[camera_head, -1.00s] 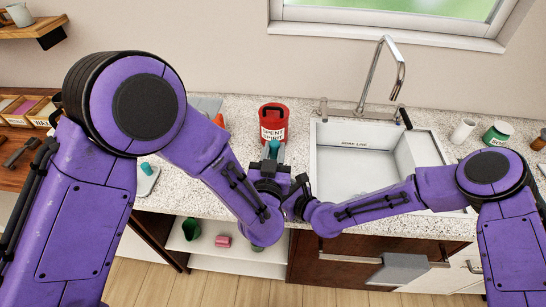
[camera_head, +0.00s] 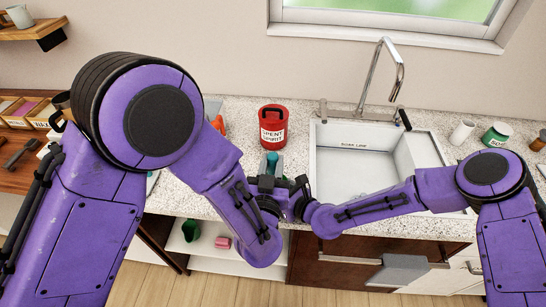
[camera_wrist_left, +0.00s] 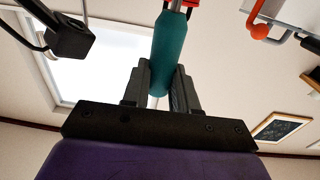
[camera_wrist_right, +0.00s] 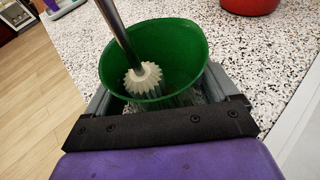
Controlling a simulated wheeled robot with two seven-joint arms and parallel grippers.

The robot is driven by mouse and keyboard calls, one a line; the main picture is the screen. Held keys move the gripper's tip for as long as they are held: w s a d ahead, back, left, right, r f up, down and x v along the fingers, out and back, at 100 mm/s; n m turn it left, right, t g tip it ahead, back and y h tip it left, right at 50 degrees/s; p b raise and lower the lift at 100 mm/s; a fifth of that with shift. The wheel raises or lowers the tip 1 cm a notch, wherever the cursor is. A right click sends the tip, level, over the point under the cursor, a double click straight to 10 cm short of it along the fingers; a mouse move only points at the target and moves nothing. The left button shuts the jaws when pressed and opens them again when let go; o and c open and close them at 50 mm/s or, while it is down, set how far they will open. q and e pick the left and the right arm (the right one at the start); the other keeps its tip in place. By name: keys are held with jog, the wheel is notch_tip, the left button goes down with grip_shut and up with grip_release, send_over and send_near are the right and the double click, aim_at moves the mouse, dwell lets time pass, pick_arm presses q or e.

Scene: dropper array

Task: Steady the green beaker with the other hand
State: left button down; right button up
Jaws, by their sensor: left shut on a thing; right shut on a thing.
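The green beaker (camera_wrist_right: 182,38) is upright in the right wrist view, between the fingers of my right gripper (camera_wrist_right: 155,85), which is shut on it. A metal shaft (camera_wrist_right: 118,32) with a white ribbed head (camera_wrist_right: 143,80) reaches into the beaker. My left gripper (camera_wrist_left: 163,78) is shut on a teal handle (camera_wrist_left: 170,48); this handle (camera_head: 272,160) also shows in the head view. The beaker is hidden behind the grippers in the head view.
A red labelled canister (camera_head: 273,128) stands on the speckled counter behind the grippers. The sink (camera_head: 350,168) with a tall faucet (camera_head: 370,75) lies to the right. Below, an open shelf (camera_head: 215,249) holds a green vessel (camera_head: 191,230) and a pink block (camera_head: 222,243).

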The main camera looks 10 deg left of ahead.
aim_at(274, 153)
pick_arm(q)
jog(key=shift+s+f, duration=0.1)
jog(key=shift+s, duration=0.2)
jog(key=shift+w, duration=2)
jog(key=shift+w+r, duration=0.25)
jog(key=shift+s, duration=0.1)
